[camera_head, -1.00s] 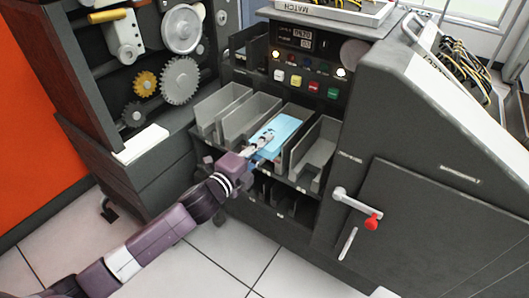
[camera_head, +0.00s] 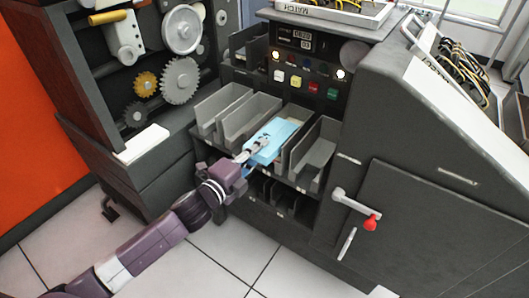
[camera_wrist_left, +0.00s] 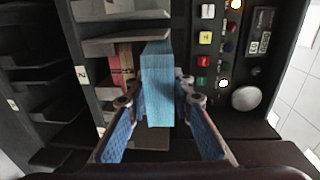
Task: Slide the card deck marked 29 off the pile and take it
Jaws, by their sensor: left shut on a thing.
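The light blue card deck (camera_head: 281,132) lies in a grey open-front tray of the dark machine, its near end out past the front of the tray. No number is readable on it. My left gripper (camera_head: 262,146) is shut on its near end. In the left wrist view, the blue deck (camera_wrist_left: 157,82) stands between the two fingers of the left gripper (camera_wrist_left: 157,100). Pinkish and tan cards (camera_wrist_left: 122,62) show beside the deck, in the same tray; how many is unclear. My right gripper is out of view.
Empty grey trays stand to the left (camera_head: 222,103) and right (camera_head: 316,150) of the deck's tray, with thin upright walls. Buttons (camera_head: 296,81) sit above. A red-knobbed lever (camera_head: 371,222) sticks out at the right. Floor in front is clear.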

